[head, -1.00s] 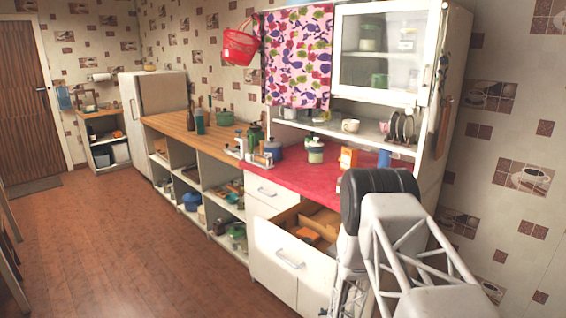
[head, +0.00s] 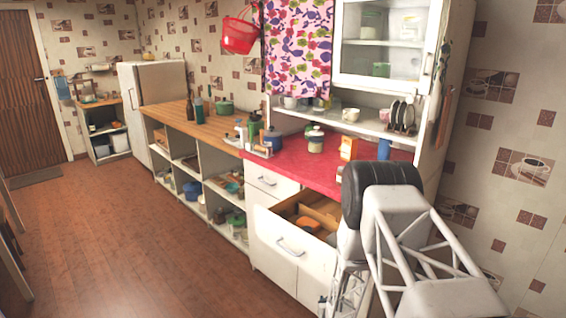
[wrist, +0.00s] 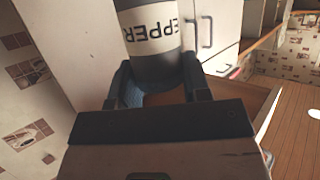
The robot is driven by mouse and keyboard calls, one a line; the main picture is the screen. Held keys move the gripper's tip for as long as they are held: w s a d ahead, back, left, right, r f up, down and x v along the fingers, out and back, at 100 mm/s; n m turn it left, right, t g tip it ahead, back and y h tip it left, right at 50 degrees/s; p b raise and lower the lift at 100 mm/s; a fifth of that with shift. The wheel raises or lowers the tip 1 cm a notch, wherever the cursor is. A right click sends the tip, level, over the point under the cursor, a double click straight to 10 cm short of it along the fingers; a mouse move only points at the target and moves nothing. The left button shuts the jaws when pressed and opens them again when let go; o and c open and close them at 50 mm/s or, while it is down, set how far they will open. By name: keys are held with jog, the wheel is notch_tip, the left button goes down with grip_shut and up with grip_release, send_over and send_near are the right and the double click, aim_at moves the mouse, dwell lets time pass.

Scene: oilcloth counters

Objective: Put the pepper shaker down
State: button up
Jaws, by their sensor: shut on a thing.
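The pepper shaker (wrist: 150,32) is a dark cylinder with a pale band; letters of PEPPER read upside down in the wrist view. My gripper (wrist: 157,78) is shut on it, one finger on each side. Its far end is cut off by the top of the frame. In the head view my arm hides the gripper, and I cannot see the shaker there. The red counter top (head: 285,172) lies behind and left of my arm.
A drawer (head: 291,240) below the red counter stands open with things inside. A white-lidded jar (head: 316,142), a blue pot (head: 272,141), an orange box (head: 348,148) and a blue cup (head: 384,149) stand on the counter. Its front middle is clear.

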jog(key=s+a+r+n+g+y, duration=0.1)
jog(key=a+r+n+y, duration=0.3)
jog(key=a, duration=0.7)
jog(key=s+a+r+n+g+y, duration=0.1)
jog(key=a+r+n+y, duration=0.15)
jog(key=a+r, duration=0.6)
jog(key=w+a+r+y, duration=0.1)
jog(key=w+a+r, duration=0.25)
jog(key=r, duration=0.35)
jog(key=w+a+r+n+g, duration=0.1)
jog(key=w+a+r, duration=0.2)
jog(key=a+r, duration=0.25)
jog(key=w+a+r+y, duration=0.1)
jog(key=w+a+r, duration=0.2)
jog(key=r, duration=0.5)
jog(key=w+d+r+h, duration=0.1)
jog(key=w+d+r, duration=0.3)
jog(key=w+r, duration=0.3)
jog(key=w+d+r+m+t+h, duration=0.1)
jog(key=w+d+r+m+h, duration=0.1)
jog(key=d, duration=0.6)
jog(key=w+d+r+m+t+h, duration=0.1)
jog(key=w+d+r, duration=0.3)
jog(key=d, duration=0.5)
jog(key=w+d+r+m+h, duration=0.3)
jog(key=w+d, duration=0.1)
jog(key=d, duration=0.5)
jog(key=shift+w+d+m+t, duration=0.2)
jog(key=shift+m+t, duration=0.15)
jog(key=shift+t, duration=0.05)
